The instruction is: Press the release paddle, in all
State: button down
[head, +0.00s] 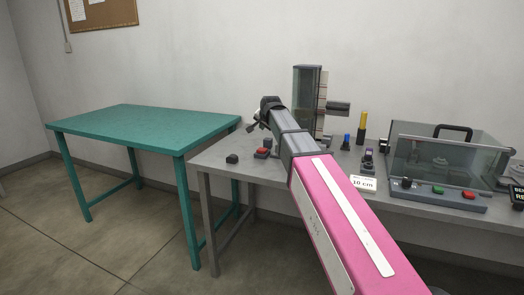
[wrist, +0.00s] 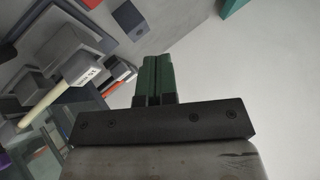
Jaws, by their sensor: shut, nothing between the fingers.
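My gripper (head: 252,127) is at the left end of the grey bench, above the small controls there. In the wrist view its green fingers (wrist: 156,76) are shut together with nothing between them. In the head view a red button on a dark base (head: 263,151) sits just below my gripper. I cannot pick out the paddle in the head view, where my arm covers part of the bench.
A tall clear column with a scale (head: 307,95) stands behind my arm. To the right are a white "10 cm" card (head: 363,183) and a clear-walled box (head: 440,150) with buttons. A small black block (head: 232,158) lies near the bench's left edge. The green table (head: 140,120) is bare.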

aim_at(263, 149)
jog(key=shift+f, duration=3.9)
jog(key=shift+f, duration=0.15)
jog(key=shift+f, duration=0.25)
jog(key=shift+f, duration=0.5)
jog(key=shift+r, duration=0.95)
jog(key=shift+r, duration=2.5)
